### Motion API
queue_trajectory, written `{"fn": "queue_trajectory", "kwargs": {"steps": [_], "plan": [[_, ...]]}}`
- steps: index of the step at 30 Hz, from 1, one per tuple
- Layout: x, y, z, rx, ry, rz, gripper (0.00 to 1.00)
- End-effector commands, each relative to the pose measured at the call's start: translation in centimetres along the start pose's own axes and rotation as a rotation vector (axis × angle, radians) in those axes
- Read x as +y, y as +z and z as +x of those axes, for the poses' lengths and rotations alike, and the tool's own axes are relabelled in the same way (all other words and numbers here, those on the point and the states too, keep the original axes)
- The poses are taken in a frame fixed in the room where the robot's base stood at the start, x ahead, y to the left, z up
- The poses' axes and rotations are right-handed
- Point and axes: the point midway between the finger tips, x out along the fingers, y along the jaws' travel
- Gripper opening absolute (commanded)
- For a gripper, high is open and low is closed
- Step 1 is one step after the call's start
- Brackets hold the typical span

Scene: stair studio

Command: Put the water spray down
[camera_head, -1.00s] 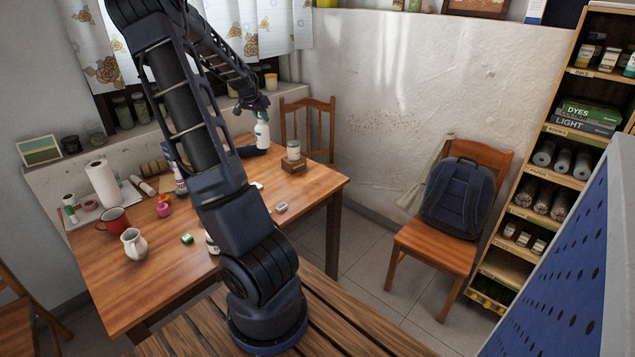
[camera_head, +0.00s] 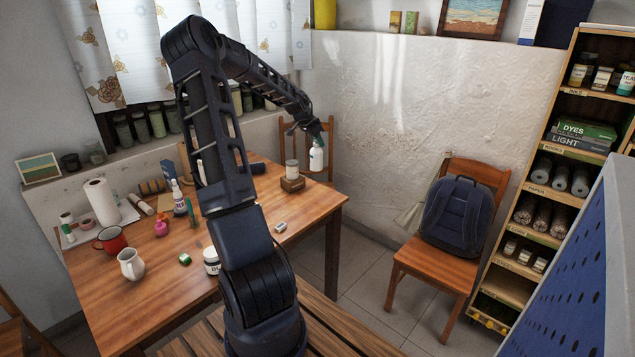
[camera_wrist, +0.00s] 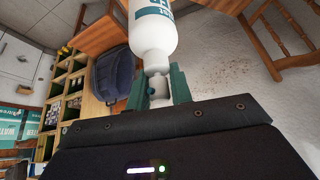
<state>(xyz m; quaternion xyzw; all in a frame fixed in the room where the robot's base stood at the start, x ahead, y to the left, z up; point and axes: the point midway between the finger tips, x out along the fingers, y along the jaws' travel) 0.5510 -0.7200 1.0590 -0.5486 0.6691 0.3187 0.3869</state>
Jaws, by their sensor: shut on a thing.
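The water spray is a white bottle (camera_head: 316,158) with a teal label. It hangs from my gripper (camera_head: 318,132) in the head view, beyond the candle end of the table, in front of the wooden chair back. In the wrist view the bottle (camera_wrist: 152,35) fills the top middle, and my gripper (camera_wrist: 158,88) is shut on its neck with green fingers on both sides. The bottle looks about upright in the head view. I cannot tell whether its base is over the tabletop. The wooden table (camera_head: 150,310) stands below and to the left.
A candle on a wooden block (camera_head: 292,184) stands near the table's right end. A red mug (camera_head: 112,240), a white pitcher (camera_head: 131,264) and a white jar (camera_head: 211,261) stand on the table. A backpack (camera_head: 455,213) sits on a chair to the right. Shelves stand at far right.

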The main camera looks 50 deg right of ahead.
Motion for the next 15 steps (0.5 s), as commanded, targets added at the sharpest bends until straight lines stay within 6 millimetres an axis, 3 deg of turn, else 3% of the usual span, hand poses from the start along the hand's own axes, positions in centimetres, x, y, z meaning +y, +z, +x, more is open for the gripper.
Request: {"fn": "queue_trajectory", "kwargs": {"steps": [9, 15], "plan": [[0.1, 3.5, 6.2, -0.002, 0.004, -0.001, 0.00], [0.1, 5.3, 9.2, -0.001, 0.002, -0.001, 0.00]]}}
